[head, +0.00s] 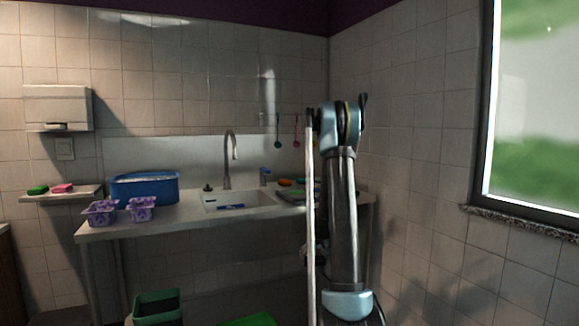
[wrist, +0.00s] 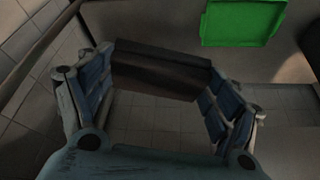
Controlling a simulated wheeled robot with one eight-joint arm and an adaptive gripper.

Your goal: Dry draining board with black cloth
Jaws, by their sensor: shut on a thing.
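In the wrist view my gripper (wrist: 160,84) is shut on a dark, folded piece that looks like the black cloth (wrist: 162,66). The cloth spans between the two blue-padded fingers, with floor tiles far below it. In the head view the draining board (head: 287,196) appears as a greyish area at the right end of the counter, beside the sink. My arm hides its right part. I cannot make out the gripper or the cloth in the head view, as my arm stands in front.
The sink (head: 240,199) has a tall faucet (head: 228,165) behind it. A blue tub (head: 145,190) and two purple containers (head: 103,213) (head: 141,209) stand on the left counter. A green bin (head: 157,306) is on the floor; a bright green tray (wrist: 242,22) shows in the wrist view.

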